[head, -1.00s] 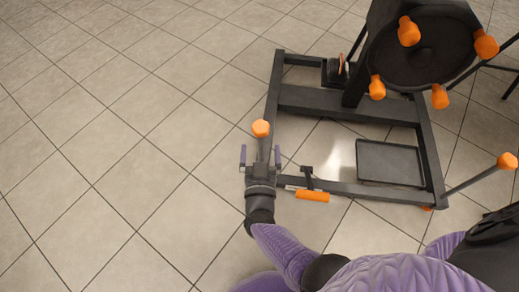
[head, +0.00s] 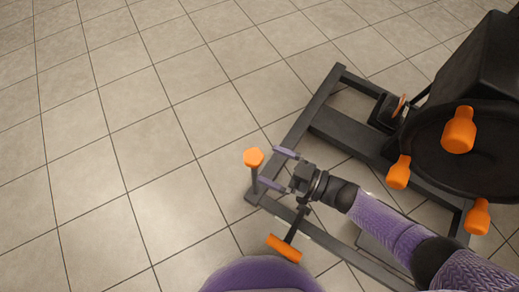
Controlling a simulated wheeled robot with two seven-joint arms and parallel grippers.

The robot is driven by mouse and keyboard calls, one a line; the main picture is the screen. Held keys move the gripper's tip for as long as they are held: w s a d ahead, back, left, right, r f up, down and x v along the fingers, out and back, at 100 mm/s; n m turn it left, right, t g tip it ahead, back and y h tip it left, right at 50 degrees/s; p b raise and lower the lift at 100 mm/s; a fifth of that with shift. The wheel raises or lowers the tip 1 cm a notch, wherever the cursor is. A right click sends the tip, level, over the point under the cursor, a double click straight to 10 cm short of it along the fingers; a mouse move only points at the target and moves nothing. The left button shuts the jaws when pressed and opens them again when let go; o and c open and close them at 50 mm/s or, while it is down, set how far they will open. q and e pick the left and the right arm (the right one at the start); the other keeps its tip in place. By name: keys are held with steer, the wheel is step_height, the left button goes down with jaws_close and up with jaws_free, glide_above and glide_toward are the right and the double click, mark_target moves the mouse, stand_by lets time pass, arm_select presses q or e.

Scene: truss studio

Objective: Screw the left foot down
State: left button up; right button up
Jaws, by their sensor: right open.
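The left foot's orange knob (head: 253,157) tops a dark upright stem at the near left corner of a dark floor frame (head: 305,118). My right gripper (head: 268,166) reaches in from the right, fingers pointing left. Its two purple fingers are spread apart with nothing seen between them. In the picture the knob lies just left of the fingertips, and the lower fingertip is close beside the stem. I cannot tell whether it touches. The knob is not between the fingers. My left gripper is not in view.
An orange-ended handle (head: 284,249) sticks out from the frame's near side, below my right gripper. A round black stand part with several orange knobs (head: 458,130) fills the right side. The tiled floor (head: 120,130) at left is clear.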

mark_target(253, 156)
steer(key=b+x, duration=0.1)
steer(key=x, duration=0.3)
steer(key=shift+w+a+f, duration=0.1)
steer(key=shift+a, duration=0.2)
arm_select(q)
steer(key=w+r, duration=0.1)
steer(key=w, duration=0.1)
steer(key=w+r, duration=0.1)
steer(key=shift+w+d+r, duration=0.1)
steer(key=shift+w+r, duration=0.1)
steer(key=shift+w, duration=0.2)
arm_select(e)
steer(key=shift+w+a, duration=0.2)
steer(key=shift+a, duration=0.1)
